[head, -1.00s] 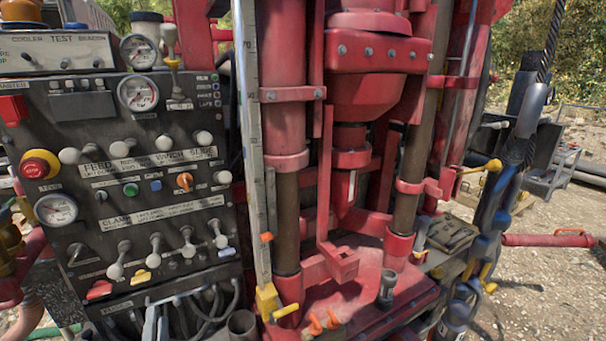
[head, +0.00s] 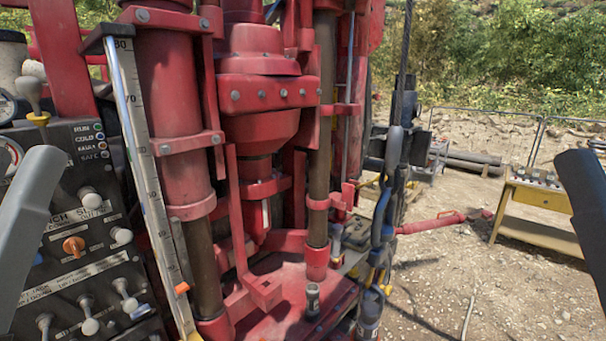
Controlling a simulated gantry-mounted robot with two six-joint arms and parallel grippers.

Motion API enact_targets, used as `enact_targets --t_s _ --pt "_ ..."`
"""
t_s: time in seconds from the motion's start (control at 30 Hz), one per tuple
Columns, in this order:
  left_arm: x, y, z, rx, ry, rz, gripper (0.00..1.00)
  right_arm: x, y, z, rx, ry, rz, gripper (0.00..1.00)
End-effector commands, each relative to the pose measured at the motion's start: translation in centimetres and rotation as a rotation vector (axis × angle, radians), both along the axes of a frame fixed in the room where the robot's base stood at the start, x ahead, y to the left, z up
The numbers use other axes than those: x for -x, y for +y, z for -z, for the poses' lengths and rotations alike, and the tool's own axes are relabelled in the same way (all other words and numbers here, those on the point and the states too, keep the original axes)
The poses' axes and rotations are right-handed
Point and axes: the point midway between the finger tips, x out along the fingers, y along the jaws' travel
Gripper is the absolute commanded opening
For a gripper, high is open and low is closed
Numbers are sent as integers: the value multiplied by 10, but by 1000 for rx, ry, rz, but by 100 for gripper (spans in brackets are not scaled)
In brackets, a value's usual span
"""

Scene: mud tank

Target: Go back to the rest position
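A grey part of my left arm (head: 24,225) shows at the left edge, in front of the control panel. A grey part of my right arm (head: 588,215) shows at the right edge, in front of the gravel ground and the edge of a yellow table. No gripper fingers show at either side, so I cannot see whether they hold anything. Neither visible arm part touches anything that I can make out.
The black control panel (head: 68,273) with knobs and levers is at left. The red drill rig (head: 262,120) with a tall scale (head: 146,168) fills the middle. A yellow table (head: 535,207) with small items stands at right. Open gravel (head: 480,290) lies between.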

Motion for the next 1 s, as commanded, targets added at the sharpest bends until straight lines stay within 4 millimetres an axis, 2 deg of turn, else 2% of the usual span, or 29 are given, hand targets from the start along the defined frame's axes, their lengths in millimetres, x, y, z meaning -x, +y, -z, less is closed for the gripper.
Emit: enact_targets --t_s 0.03,0.1,0.2,0.3,0.43,1.0 --pt "0 0 -44 0 1 -1 44 0 0 -44 0 1 0 50" --pt "0 0 -75 -1 1 -2 44 0 0 -75 0 1 0 50" --pt "-1 0 -116 -1 2 -4 44 0 0 -117 0 1 0 50" --pt "-1 1 -141 -1 3 -4 44 0 0 -142 0 1 0 50" --pt "-1 1 -152 -1 3 -4 44 0 0 -152 0 2 0 50" --pt "-1 1 -148 -2 3 -5 44 0 0 -148 0 2 0 50"
